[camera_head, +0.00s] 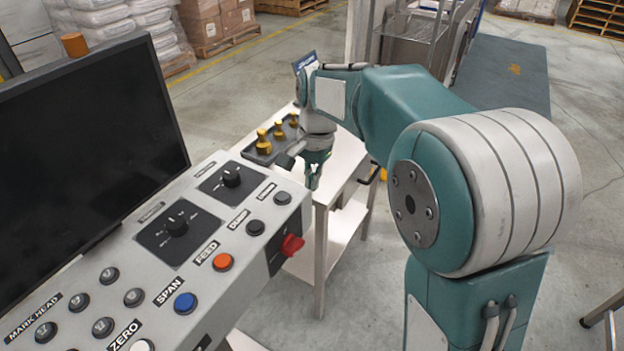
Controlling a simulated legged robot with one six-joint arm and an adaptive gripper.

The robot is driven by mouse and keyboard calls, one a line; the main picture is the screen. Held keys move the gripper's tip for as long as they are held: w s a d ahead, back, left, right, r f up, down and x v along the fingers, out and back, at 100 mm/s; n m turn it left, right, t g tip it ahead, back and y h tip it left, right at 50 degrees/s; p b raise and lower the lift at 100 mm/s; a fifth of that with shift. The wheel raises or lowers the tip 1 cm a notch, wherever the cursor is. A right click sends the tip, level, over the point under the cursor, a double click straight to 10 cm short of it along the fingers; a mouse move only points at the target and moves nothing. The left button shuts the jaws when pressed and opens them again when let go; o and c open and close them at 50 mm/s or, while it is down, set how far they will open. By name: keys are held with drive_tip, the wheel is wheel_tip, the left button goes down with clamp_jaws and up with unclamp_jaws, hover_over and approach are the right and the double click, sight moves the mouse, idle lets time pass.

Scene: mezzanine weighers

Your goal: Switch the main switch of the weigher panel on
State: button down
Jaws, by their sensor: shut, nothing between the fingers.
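The weigher panel (205,262) is a sloped light-grey console at the left, with a dark screen above it. A red rotary knob (291,246) sits on a dark plate on the panel's right end face; it looks like the main switch. Its exact on or off position cannot be read from here. My gripper (313,181) points down, shut and empty, beyond the panel's far right corner and above the knob in the picture. It appears apart from the knob. My arm comes in from the right.
Black knobs (177,225), an orange button (222,262) and a blue button (185,303) crowd the panel top. A light table (343,160) behind my gripper bears a dark tray of brass weights (264,143). Pallets of sacks stand farther back. Open floor lies at right.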

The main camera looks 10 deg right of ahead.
sight(300, 240)
drive_tip(key=shift+a, duration=0.3)
drive_tip(key=m, duration=0.6)
drive_tip(key=m+g, duration=0.1)
drive_tip(key=m, duration=0.5)
drive_tip(key=m+y, duration=0.1)
drive_tip(key=m, duration=0.5)
drive_tip(key=shift+w, duration=0.25)
drive_tip(key=x, duration=1.4)
drive_tip(key=shift+s, duration=0.2)
drive_tip(key=shift+d, duration=0.1)
